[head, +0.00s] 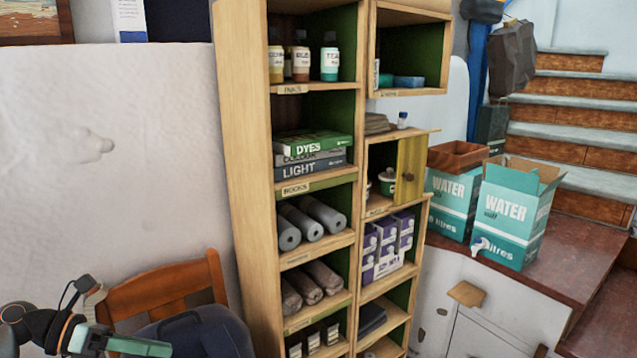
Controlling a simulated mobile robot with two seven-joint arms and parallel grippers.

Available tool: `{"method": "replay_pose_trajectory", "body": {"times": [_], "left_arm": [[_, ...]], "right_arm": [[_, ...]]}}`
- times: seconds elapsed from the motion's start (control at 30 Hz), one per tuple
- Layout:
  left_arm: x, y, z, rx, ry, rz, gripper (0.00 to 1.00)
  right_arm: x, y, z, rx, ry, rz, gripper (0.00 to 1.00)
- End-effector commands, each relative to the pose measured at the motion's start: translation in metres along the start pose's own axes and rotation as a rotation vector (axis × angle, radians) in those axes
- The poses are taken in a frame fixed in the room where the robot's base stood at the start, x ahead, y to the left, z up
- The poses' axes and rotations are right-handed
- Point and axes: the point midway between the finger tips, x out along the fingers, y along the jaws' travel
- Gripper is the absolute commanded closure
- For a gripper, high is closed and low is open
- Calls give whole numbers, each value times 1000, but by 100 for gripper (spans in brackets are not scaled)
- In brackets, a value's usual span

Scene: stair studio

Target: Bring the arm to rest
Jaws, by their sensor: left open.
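My left gripper (125,345) is at the bottom left corner of the head view, with dark links and a teal finger pointing right. It is open, and I see nothing held in it. It is in front of a wooden chair (165,290) in the picture; I cannot tell the gap between them. Part of the gripper is cut off by the lower edge. My right gripper is not in view.
A tall wooden shelf (245,170) with bottles, books and grey rolls stands in the middle. A dark blue bag or cloth (195,335) is on the chair. Two water boxes (515,215) stand on a counter (590,255) at right, before stairs (570,120).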

Motion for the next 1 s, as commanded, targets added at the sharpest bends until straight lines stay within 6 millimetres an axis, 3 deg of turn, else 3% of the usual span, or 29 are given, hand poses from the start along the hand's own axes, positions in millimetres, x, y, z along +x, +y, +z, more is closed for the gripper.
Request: {"method": "replay_pose_trajectory", "body": {"times": [0.03,0.2,0.37,0.47,0.57,0.7,0.8,0.9,1.0], "left_arm": [[17,-9,2,-55,-69,-47,48],[61,-32,11,-330,-352,-198,48],[81,-38,7,-751,-658,-323,48],[86,-29,-11,-1074,-841,-368,48],[92,-16,-47,-1428,-1007,-379,48],[106,-9,-126,-1956,-1200,-331,48],[119,-19,-188,-2305,-1296,-255,48],[131,-36,-235,-2557,-1343,-181,48],[139,-51,-263,-2712,-1364,-122,48]], "right_arm": [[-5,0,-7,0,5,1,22],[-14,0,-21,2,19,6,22],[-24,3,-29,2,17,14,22],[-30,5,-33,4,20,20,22],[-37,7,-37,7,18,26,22],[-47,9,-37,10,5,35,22],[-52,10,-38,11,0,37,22],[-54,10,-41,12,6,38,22],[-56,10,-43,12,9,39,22]]}}
